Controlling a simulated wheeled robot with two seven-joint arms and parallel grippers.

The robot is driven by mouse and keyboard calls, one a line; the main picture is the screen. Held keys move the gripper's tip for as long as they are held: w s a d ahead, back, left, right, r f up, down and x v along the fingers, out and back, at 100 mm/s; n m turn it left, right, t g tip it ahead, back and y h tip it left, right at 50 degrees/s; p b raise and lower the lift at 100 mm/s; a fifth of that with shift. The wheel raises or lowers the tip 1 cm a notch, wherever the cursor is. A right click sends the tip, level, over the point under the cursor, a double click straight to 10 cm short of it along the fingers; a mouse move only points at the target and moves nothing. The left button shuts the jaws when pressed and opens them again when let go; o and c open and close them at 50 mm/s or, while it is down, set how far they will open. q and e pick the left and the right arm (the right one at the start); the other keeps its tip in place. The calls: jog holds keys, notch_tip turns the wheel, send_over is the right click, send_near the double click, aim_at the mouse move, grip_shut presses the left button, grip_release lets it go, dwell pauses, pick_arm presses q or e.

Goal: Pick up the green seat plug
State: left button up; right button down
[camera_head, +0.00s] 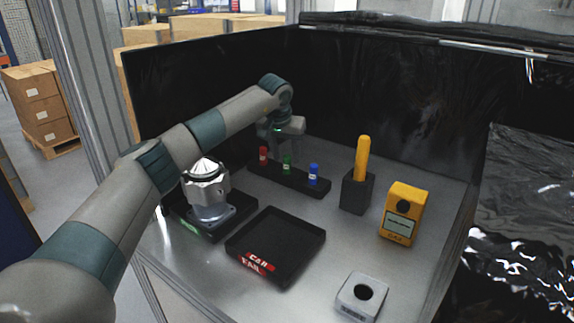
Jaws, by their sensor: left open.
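The green seat plug (287,163) stands upright in a black rack (295,180), between a red plug (263,155) and a blue plug (313,174). My left arm reaches in from the left, and my left gripper (289,150) hangs over the rack, just above and behind the red and green plugs. It is open. Its fingertips are small here, and I cannot tell whether they touch the green plug. My right gripper does not show.
A silver machined housing (207,190) sits on a black tray at left. An empty black tray (285,232) labelled FAIL lies in front. A black holder (355,193) with a yellow-handled tool, a yellow device (403,213) and a grey block with a hole (361,298) stand at right.

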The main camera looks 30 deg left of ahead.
pick_arm(q)
jog(key=shift+x, duration=1.05)
grip_shut()
